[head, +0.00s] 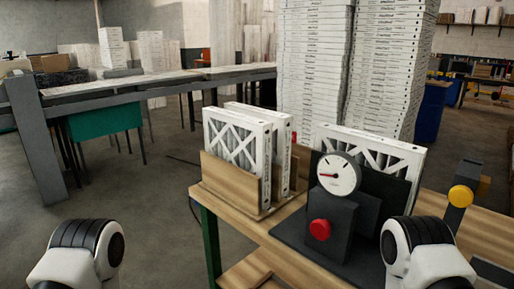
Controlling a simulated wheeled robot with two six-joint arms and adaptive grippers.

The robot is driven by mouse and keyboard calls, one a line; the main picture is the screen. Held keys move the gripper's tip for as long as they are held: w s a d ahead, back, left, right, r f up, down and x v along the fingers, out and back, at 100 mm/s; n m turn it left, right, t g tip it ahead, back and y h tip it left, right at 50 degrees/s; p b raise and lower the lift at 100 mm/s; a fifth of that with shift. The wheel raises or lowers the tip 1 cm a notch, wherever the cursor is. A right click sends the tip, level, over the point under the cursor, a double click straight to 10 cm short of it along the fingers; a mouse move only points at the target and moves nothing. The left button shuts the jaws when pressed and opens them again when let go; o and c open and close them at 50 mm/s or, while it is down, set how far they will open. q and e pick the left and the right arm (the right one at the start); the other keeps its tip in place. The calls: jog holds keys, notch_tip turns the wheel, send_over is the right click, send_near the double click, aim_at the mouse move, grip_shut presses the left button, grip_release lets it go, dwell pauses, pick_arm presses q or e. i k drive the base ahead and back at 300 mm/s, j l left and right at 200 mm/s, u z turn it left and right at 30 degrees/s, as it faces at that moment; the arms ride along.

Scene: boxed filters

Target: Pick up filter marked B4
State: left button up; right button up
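Two white-framed pleated filters stand upright in a wooden rack (222,180) on the bench; the front filter (236,140) partly covers the rear filter (283,135). Another white-framed filter (385,150) stands behind a black panel, so only its upper part shows. Small dark print is on the frame edges, but I cannot read it, so I cannot tell which filter is marked B4. White and black parts of my two arms show at the lower left and lower right. Neither gripper is in view.
A device with a gauge (338,174) and red button (320,230) stands on the wooden bench (262,237), right of the rack. A yellow knob (460,196) is on a post at right. Tall stacks of boxes (312,70) rise behind. A long grey table (165,82) runs at back left.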

aim_at(243, 141)
jog(key=i+j+z, duration=0.1)
jog(key=z, duration=0.5)
jog(key=i+j+z, duration=0.3)
jog(key=j, duration=0.5)
jog(key=j+z, duration=0.3)
jog(key=j, duration=0.5)
jog(key=i+j+z, duration=0.1)
jog(key=j+z, duration=0.2)
jog(key=j, duration=0.6)
